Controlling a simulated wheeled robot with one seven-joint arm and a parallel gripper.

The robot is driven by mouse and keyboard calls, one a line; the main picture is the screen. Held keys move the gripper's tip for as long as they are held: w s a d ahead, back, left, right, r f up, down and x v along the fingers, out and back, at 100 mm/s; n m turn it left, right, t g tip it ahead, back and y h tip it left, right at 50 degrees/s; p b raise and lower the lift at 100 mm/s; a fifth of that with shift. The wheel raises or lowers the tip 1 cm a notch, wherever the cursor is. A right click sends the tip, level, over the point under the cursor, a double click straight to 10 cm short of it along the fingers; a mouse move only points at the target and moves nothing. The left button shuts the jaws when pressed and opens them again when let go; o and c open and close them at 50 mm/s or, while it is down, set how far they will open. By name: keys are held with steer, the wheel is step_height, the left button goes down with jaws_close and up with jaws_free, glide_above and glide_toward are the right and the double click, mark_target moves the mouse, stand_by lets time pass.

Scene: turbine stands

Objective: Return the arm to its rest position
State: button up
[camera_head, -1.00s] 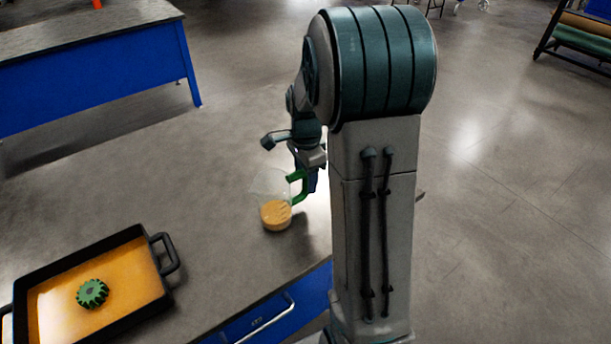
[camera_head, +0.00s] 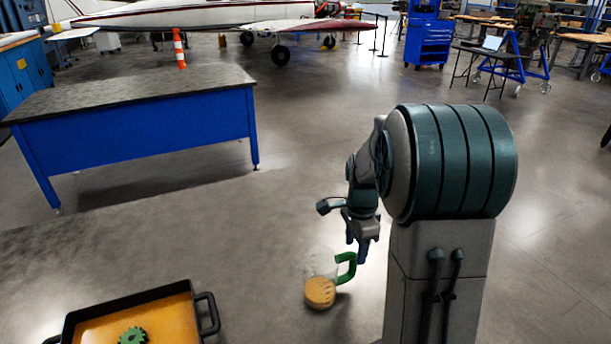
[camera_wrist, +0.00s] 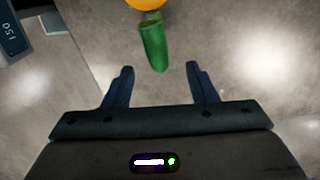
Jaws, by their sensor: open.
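My gripper (camera_head: 358,246) is open and empty, its fingers pointing down just above and beside the green handle of a clear jug (camera_head: 320,291). The jug stands upright on the grey worktop with tan contents low inside it. In the wrist view my gripper (camera_wrist: 160,70) shows two dark fingers spread apart. The green handle (camera_wrist: 153,45) lies beyond and between them, apart from both fingers. Only part of the jug's orange contents shows at the top edge there. My arm stands bent at the right of the head view.
A black tray (camera_head: 207,313) with an orange floor holds a green gear (camera_head: 133,336) at lower left. A blue bench (camera_head: 140,140) with an orange-striped post (camera_head: 180,50) stands behind. A device with a display (camera_wrist: 12,35) shows at the wrist view's upper left. Open floor lies right of my arm.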

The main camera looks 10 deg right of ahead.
steer(key=s+a+r+n+t, duration=0.1)
steer(key=s+a+r+n, duration=0.3)
steer(key=s+n, duration=0.4)
steer(key=s+a+r+n+t, duration=0.2)
steer(key=s+a+r+n, duration=0.3)
steer(key=s+n, duration=0.4)
steer(key=shift+s+a, duration=0.45)
steer(key=shift+s, duration=0.65)
